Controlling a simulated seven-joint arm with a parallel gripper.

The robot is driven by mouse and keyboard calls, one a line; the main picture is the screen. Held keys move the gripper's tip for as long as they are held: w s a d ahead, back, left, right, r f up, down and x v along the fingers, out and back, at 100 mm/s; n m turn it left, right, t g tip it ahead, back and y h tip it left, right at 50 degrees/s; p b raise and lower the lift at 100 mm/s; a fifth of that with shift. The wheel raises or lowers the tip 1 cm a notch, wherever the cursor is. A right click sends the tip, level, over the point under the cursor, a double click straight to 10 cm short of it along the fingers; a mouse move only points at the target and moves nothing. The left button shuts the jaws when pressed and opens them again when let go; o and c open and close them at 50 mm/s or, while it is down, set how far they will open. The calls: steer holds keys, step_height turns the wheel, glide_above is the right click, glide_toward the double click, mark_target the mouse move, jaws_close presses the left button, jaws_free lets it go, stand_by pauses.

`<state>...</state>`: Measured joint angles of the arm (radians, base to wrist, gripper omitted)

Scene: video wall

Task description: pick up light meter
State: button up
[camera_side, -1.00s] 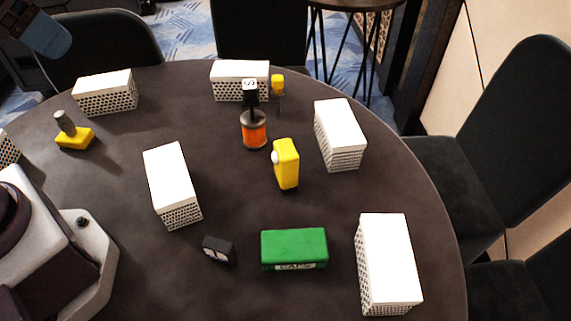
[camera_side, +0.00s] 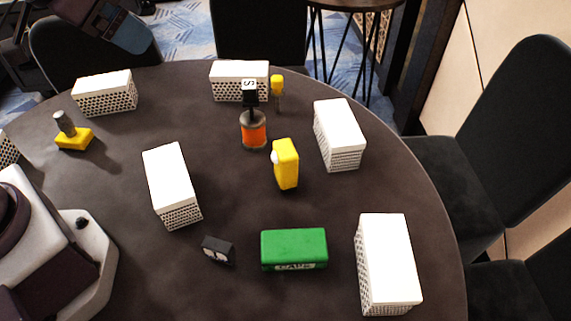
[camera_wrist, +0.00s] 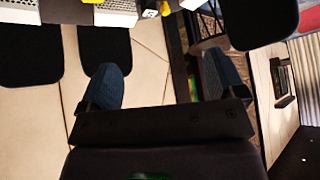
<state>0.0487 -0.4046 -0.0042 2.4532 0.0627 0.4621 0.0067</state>
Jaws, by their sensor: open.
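The likely light meter (camera_side: 286,164) is a yellow upright block with a white dome on its left side, standing near the middle of the dark round table in the side view. My gripper (camera_wrist: 162,66) is open and empty in the wrist view, its two blue-grey fingers wide apart. In the side view part of my arm's end shows at the top left, beyond the table's far edge and well away from the light meter. I cannot tell which yellow piece at the top edge of the wrist view, if any, is the light meter.
White perforated boxes stand around it, including one to its right (camera_side: 338,135) and one to its left (camera_side: 172,185). Close behind is an orange-and-black item (camera_side: 254,130). A green box (camera_side: 294,248) and small black item (camera_side: 218,250) lie in front. A yellow-based item (camera_side: 75,136) stands left.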

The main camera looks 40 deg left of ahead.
steer(key=w+d+f+m+t, duration=0.1)
steer(key=w+d+f, duration=0.1)
steer(key=w+f, duration=0.3)
steer(key=m+t+h, duration=0.2)
steer(key=m+h, duration=0.1)
steer(key=h, duration=0.1)
glide_above(276, 151)
steer(key=a, duration=0.6)
step_height(276, 151, down, 12)
steer(key=d+f+h, duration=0.1)
steer(key=f, duration=0.1)
steer(key=s+d+f+h, duration=0.1)
steer(key=d+f, duration=0.1)
steer(key=s+d+f+m+t+h, duration=0.1)
steer(key=f, duration=0.2)
steer(key=shift+s+d, duration=0.1)
steer(key=shift+d, duration=0.25)
steer(key=shift+x, duration=2.4)
steer(key=shift+r, duration=0.1)
steer(key=c, duration=1.1)
steer(key=shift+r, duration=0.1)
